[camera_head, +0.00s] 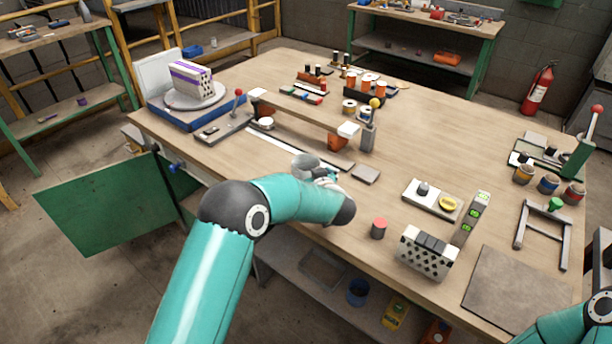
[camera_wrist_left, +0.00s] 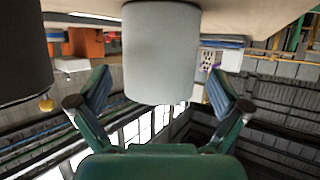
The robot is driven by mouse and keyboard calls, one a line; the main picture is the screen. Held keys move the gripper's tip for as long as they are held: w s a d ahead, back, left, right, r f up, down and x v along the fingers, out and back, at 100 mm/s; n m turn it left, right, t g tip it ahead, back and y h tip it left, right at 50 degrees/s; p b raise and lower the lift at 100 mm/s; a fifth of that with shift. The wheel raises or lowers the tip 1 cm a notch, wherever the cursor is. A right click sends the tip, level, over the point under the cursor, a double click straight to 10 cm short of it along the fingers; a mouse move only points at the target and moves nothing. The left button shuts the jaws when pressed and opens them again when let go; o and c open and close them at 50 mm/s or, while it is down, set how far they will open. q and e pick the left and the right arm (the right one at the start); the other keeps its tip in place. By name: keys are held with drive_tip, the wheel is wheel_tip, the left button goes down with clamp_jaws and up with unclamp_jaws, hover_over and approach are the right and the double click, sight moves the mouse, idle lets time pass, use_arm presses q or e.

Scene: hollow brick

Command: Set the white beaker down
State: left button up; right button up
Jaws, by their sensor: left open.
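The white beaker (camera_head: 305,165) stands on the wooden workbench (camera_head: 440,140) near its front edge, partly hidden by my left arm. In the left wrist view, which is upside down, the beaker (camera_wrist_left: 160,50) meets the bench top at the upper edge. My left gripper (camera_head: 327,177) is beside the beaker, mostly hidden by its own wrist in the head view. In the wrist view its green fingers (camera_wrist_left: 160,80) are spread wide on both sides of the beaker, with gaps showing. My right gripper is outside the frames; only the right arm shows at lower right.
A red-topped cylinder (camera_head: 379,228) and a perforated brick (camera_head: 425,254) stand to the right. A brick on a round plate (camera_head: 196,96) is at far left. A dark rounded shape fills the wrist view's left edge.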

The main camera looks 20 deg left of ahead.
sight(303, 166)
use_arm(q)
drive_tip(key=x, duration=0.3)
drive_tip(key=shift+w+a, duration=0.2)
drive_tip(key=shift+w, duration=0.1)
drive_tip(key=c, duration=1.2)
drive_tip(key=shift+r, duration=0.1)
drive_tip(key=shift+c, duration=0.5)
